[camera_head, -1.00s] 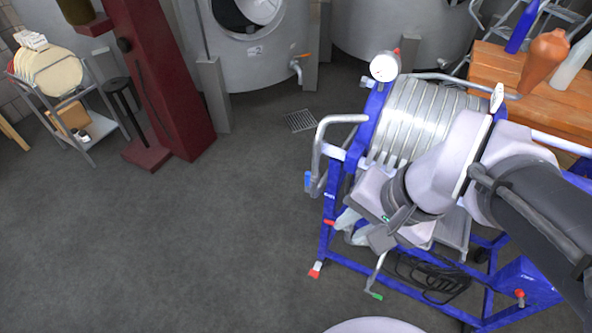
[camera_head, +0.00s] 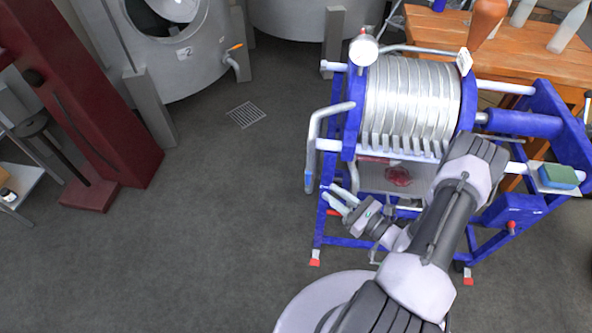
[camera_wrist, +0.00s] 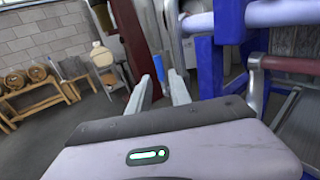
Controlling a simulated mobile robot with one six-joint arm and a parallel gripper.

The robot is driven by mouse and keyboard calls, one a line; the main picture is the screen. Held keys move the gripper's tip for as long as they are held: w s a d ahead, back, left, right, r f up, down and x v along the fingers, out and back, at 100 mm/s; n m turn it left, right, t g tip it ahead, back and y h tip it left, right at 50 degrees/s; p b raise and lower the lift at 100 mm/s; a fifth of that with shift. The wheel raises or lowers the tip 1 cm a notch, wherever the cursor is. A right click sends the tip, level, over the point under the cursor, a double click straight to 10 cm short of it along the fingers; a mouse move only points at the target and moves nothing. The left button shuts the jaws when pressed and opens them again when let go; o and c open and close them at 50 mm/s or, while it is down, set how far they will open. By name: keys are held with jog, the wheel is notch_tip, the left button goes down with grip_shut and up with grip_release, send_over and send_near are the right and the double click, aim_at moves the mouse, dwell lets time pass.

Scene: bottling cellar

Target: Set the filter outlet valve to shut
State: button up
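The plate filter (camera_head: 410,105) stands in a blue frame at the right of the head view. A bent steel pipe (camera_head: 314,130) comes off its left end and runs down to a small blue lever (camera_head: 308,181) hanging upright. I cannot tell for sure that this is the outlet valve. My gripper (camera_head: 335,199) is open and empty, just right of and slightly below the lever, pointing left. In the wrist view the fingers (camera_wrist: 160,90) are apart, with the blue lever (camera_wrist: 159,68) seen between and beyond the tips. I see no contact. A red piece (camera_head: 333,212) shows below my fingers.
The filter's blue end frame (camera_wrist: 209,65) and a steel pipe (camera_wrist: 173,35) stand close right of my fingers. A tray (camera_head: 372,178) with a red stain lies under the plates. A wooden table (camera_head: 545,60) is behind. Open floor (camera_head: 220,220) lies to the left.

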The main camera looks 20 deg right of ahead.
aim_at(308, 178)
jog(key=b+x, duration=0.2)
jog(key=x, duration=1.1)
jog(key=shift+a, duration=0.1)
grip_shut()
dwell(0.8)
